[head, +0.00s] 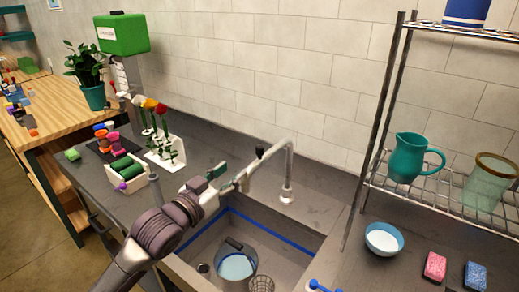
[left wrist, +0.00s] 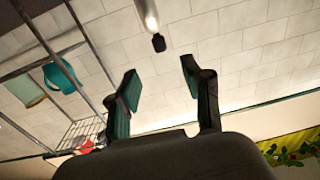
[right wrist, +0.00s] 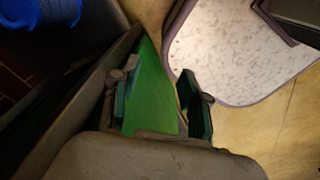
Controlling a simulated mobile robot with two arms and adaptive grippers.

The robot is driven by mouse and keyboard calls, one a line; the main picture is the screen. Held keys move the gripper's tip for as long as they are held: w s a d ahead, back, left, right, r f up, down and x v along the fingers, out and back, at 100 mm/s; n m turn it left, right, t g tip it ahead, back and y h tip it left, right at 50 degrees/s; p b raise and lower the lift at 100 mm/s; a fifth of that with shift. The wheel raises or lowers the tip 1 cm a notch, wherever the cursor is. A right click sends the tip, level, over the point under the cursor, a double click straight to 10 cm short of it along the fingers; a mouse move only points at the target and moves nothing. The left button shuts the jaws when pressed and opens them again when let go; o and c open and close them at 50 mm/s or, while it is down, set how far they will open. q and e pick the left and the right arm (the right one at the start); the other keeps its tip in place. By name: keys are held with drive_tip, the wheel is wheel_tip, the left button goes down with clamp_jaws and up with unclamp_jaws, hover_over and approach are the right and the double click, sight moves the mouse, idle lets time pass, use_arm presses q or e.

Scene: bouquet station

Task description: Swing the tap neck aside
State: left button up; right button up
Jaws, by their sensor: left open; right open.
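My left gripper (head: 230,178) is open beside the nozzle end, over the sink's back left part. In the left wrist view, the neck (left wrist: 149,12) and dark tip (left wrist: 158,43) show beyond the gap between the open fingers (left wrist: 160,78); nothing is held, and I cannot tell any contact. My right gripper (right wrist: 160,88) is open, seen only in its wrist view, away from the tap.
The sink (head: 312,240) holds a bucket (head: 236,266) and a glass. A flower rack (head: 167,153) and a caddy (head: 126,176) stand left. A wire shelf (head: 448,191) with a teal jug (head: 406,158) stands right, near a bowl (head: 384,239) and sponges (head: 435,266).

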sight(257, 151)
use_arm(q)
drive_tip(key=p+x, duration=0.3)
drive_tip(key=x, duration=0.8)
drive_tip(key=shift+d+r, duration=0.1)
drive_tip(key=shift+r, duration=0.05)
drive_tip(key=shift+x, duration=1.05)
clamp_jaws()
